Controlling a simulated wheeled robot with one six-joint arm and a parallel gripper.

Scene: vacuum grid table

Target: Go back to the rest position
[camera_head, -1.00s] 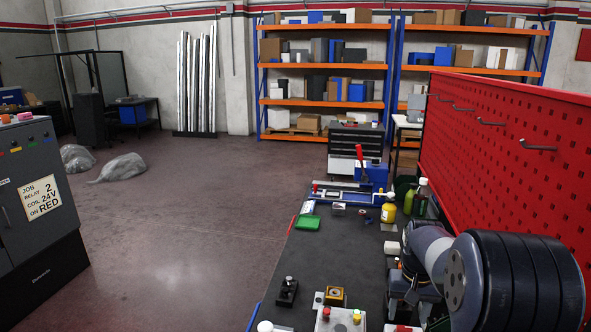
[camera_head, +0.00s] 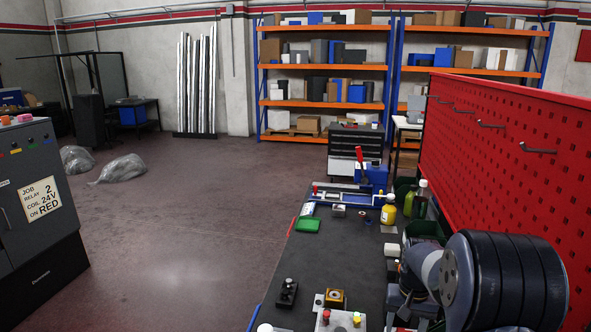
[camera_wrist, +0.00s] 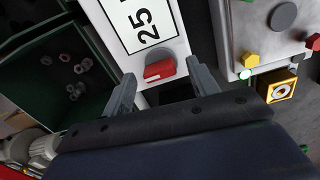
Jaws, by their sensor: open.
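My gripper (camera_wrist: 162,92) shows in the wrist view with its two grey fingers spread apart and nothing between them touching. Below or beyond the fingers is a white panel (camera_wrist: 168,22) marked "25" with a red knob (camera_wrist: 158,70). In the head view my arm is folded at the lower right, beside the red pegboard, and hides the gripper's tips.
The dark workbench (camera_head: 335,250) carries a black knob block (camera_head: 287,292), a yellow-topped block (camera_head: 334,298), a green tray (camera_head: 307,225) and a yellow bottle (camera_head: 388,210). A red pegboard (camera_head: 500,130) stands along the right. A green bin (camera_wrist: 75,75) lies left in the wrist view.

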